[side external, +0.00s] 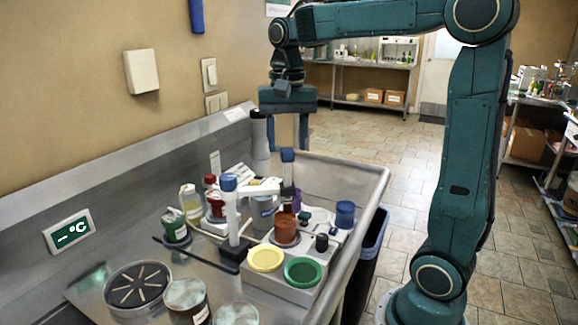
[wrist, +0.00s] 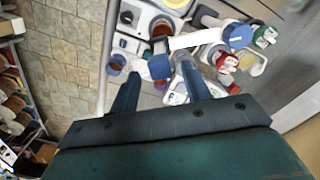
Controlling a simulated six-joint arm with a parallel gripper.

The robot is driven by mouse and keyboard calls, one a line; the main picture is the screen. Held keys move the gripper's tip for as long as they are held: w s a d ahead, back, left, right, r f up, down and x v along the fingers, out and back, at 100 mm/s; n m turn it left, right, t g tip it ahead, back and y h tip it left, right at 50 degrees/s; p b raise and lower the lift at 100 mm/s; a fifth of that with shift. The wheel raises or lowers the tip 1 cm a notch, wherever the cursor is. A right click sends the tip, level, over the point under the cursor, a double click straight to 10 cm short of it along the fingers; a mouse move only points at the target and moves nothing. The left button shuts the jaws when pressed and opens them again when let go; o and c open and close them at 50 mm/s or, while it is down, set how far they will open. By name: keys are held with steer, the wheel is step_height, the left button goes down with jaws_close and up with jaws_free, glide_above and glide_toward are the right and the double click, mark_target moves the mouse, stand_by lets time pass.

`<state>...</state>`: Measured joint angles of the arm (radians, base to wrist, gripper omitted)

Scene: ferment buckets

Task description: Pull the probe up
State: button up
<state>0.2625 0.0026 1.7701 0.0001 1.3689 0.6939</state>
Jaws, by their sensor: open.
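The probe (side external: 288,170) stands upright at the end of a white stand arm (side external: 258,187), with a blue block on top and a dark shaft below. Its lower end is hidden at the brown-orange bucket (side external: 285,231) beneath it. My gripper (side external: 289,146) is open and empty, pointing down directly above the probe, fingertips near the level of its blue top. In the wrist view, the blue top (wrist: 159,67) appears between the open fingers (wrist: 160,82). I cannot tell whether a finger touches it.
The stand has a blue-capped white post (side external: 230,205). Yellow (side external: 265,258) and green (side external: 303,272) lids lie on the white block in front. Bottles, a red-capped container (side external: 215,203) and a blue cup (side external: 345,214) crowd around. A tall grey cylinder (side external: 259,134) stands behind.

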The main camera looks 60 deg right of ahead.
step_height(320, 180, up, 13)
steer(key=shift+f, duration=0.15)
stand_by(0.5)
stand_by(0.8)
